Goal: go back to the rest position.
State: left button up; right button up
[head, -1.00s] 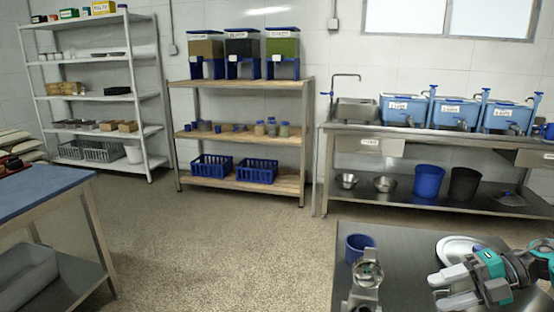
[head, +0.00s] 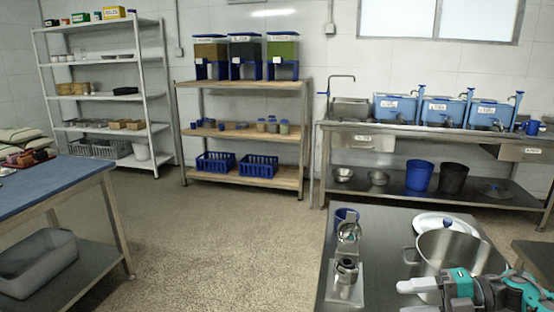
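My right gripper (head: 411,297) comes in from the lower right, in front of the steel pot (head: 432,250) on the steel table (head: 385,237). Its two pale fingers point left with a gap between them, and nothing shows in the gap. Its lower finger is partly cut off by the bottom edge. My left gripper is out of view. The metal colloid mill (head: 346,281) stands on the table to the left of my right gripper, apart from it.
A blue cup (head: 341,214) stands behind the mill, and a white plate (head: 428,219) lies behind the pot. A blue-topped table (head: 45,191) is at the left, with a grey bin (head: 40,265) below. The floor between the tables is clear. Shelves and a sink counter line the wall.

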jog(key=s+a+f+m+t+h+p, duration=0.1)
jog(key=a+f+m+t, duration=0.1)
jog(key=a+m+t, duration=0.45)
jog(key=s+a+f+m+t+h+p, duration=0.1)
jog(key=s+a+f+m+t, duration=0.1)
jog(key=a+m+t, duration=0.4)
jog(key=s+d+f+m+g+h, duration=0.1)
jog(key=s+f+m+h, duration=0.3)
jog(key=s+m, duration=0.4)
jog(key=s+d+f+m+g+h+p, duration=0.1)
jog(key=s+f+m+g+h, duration=0.3)
jog(key=s+f+m+h, duration=0.1)
jog(key=s+m+h, duration=0.1)
jog(key=s+m, duration=0.1)
jog(key=s, duration=0.1)
jog(key=shift+d+f+m, duration=0.15)
jog(key=shift+f+m, duration=0.15)
jog(key=shift+m, duration=0.05)
jog(key=shift+s+f, duration=0.1)
jog(key=shift+c, duration=0.6)
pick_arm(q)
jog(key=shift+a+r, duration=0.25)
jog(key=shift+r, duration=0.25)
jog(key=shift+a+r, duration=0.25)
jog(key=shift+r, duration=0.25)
pick_arm(e)
jog(key=shift+c, duration=0.4)
